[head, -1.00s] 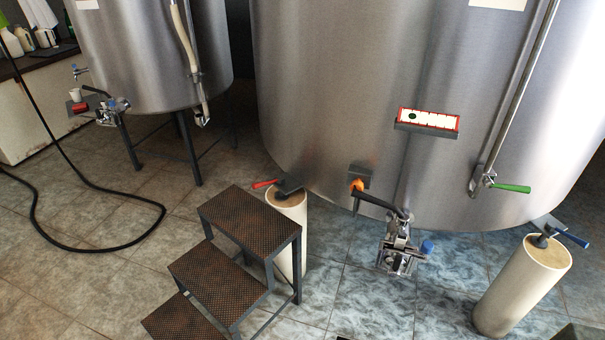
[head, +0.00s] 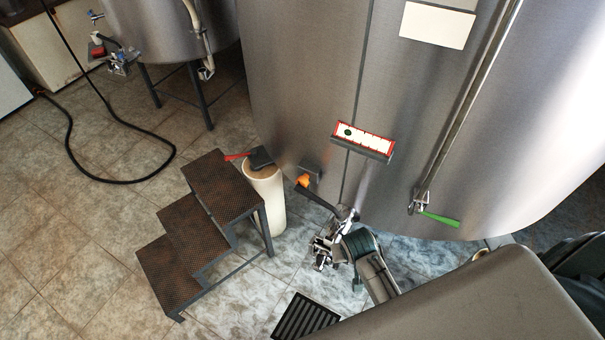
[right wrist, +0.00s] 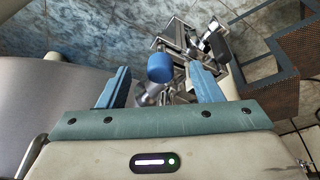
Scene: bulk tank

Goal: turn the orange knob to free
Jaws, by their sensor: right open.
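The orange knob (head: 303,180) sits on a dark bracket low on the large steel tank's wall. A dark handle runs from beside it down right to the metal outlet valve (head: 326,245). My right gripper (head: 348,243) is beside this valve, below and right of the knob. In the right wrist view its two blue fingers are open (right wrist: 158,82), with the valve's blue cap (right wrist: 160,67) showing between them. I cannot tell whether they touch the cap. I cannot make out the knob in the right wrist view. My left gripper is not in view.
Dark steps (head: 180,230) stand left of the knob, next to a cream post (head: 266,200) with a red handle (head: 238,156). A red-framed label (head: 364,138) is above right. A green handle (head: 440,219) hangs at right. A floor drain (head: 305,318) lies in front.

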